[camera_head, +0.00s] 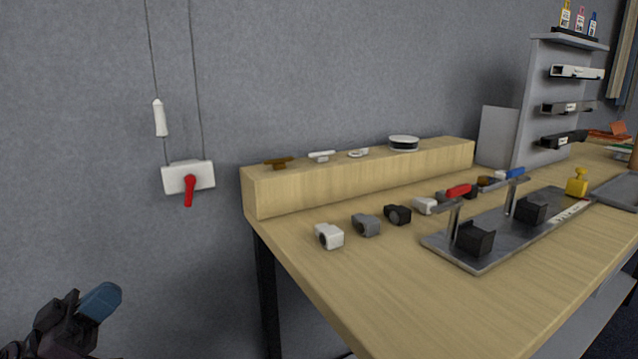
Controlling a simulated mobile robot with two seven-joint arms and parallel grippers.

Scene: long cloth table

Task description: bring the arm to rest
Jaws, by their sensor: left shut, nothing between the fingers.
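My left gripper (100,301) shows at the bottom left corner, dark with a blue tip. It is shut and holds nothing. It is well left of the table (390,290) and touches nothing that I can see. Much of my left arm is cut off by the frame's edge. My right gripper is not in view.
A white wall box with a red lever (189,189) hangs left of the table. The table bears a wooden ledge (360,178), several small blocks (329,236), a metal plate with clamps (480,258) and a grey rack (535,105). The floor side left of the table looks clear.

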